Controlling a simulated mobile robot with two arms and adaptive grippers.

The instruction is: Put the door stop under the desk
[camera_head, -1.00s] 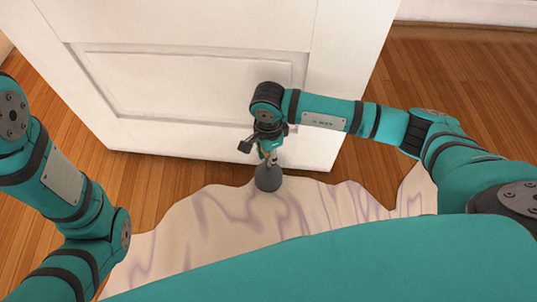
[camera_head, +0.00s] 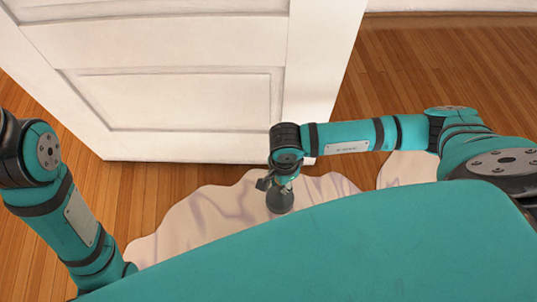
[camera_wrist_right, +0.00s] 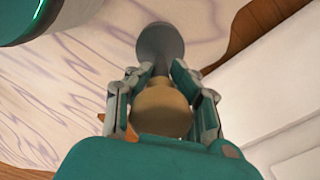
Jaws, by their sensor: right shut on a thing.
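The door stop (camera_head: 280,200) has a dark grey rounded base and, in the right wrist view, a tan bulb-shaped part (camera_wrist_right: 161,105) and a grey round end (camera_wrist_right: 160,45). My right gripper (camera_head: 275,182) is shut on it; in the right wrist view the two fingertips (camera_wrist_right: 161,72) press on its narrow middle. The head view shows it in front of the white door, over the pale rug; I cannot tell whether it touches the rug. My left arm shows at the left, but its gripper is out of view. No desk is in view.
A white panelled door (camera_head: 180,95) stands just beyond my right gripper. A pale, wavy-edged rug (camera_head: 205,218) with purple veining lies on the wooden floor (camera_head: 430,70). The floor right of the door is clear up to the white baseboard (camera_head: 460,8).

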